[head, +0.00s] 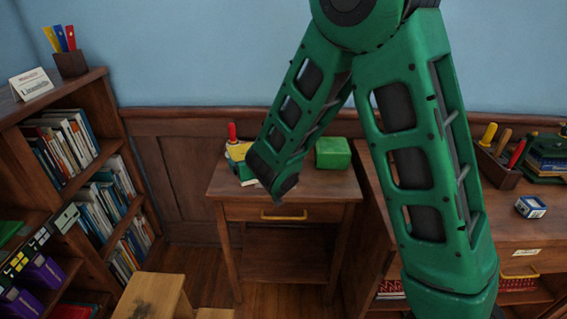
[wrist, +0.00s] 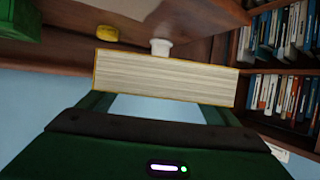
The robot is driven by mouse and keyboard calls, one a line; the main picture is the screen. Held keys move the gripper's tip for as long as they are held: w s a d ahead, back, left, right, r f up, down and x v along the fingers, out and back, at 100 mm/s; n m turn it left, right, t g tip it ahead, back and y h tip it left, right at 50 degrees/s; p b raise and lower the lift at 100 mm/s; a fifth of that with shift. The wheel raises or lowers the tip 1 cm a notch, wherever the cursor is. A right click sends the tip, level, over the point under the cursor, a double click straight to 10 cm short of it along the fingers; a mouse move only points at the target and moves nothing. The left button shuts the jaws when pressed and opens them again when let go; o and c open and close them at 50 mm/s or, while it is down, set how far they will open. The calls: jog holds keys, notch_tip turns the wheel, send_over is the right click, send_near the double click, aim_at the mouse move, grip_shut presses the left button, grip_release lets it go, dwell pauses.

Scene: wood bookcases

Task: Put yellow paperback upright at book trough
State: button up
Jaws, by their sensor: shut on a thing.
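In the wrist view my gripper (wrist: 155,108) is shut on the yellow paperback (wrist: 165,78). The book's pale page edge faces the camera, with thin yellow cover edges around it. In the head view my green arm hangs over the small table (head: 325,188), and its links hide most of the gripper. A yellow patch (head: 238,151) shows left of the arm's end; I cannot tell whether it is the paperback. A dark green holder (head: 545,172) with blue books stands at the far right on a cabinet and may be the book trough.
A green box (head: 333,153) and a red-topped item (head: 232,132) are at the small table. A tool box (head: 497,168) and a small blue-white box (head: 531,207) stand on the right cabinet. A full bookcase (head: 75,170) is at left, with a wooden stool (head: 152,293) in front.

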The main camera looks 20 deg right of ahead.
jog(key=w+d+f, duration=0.2)
jog(key=d, duration=0.1)
jog(key=w+d+f, duration=0.2)
jog(key=w+d, duration=0.1)
jog(key=w+d+f, duration=0.2)
jog(key=d, duration=0.2)
jog(key=shift+w+f, duration=0.2)
jog(key=shift+f, duration=2.2)
jog(key=o, duration=1.2)
jog(key=shift+s, duration=0.1)
jog(key=v, duration=1.2)
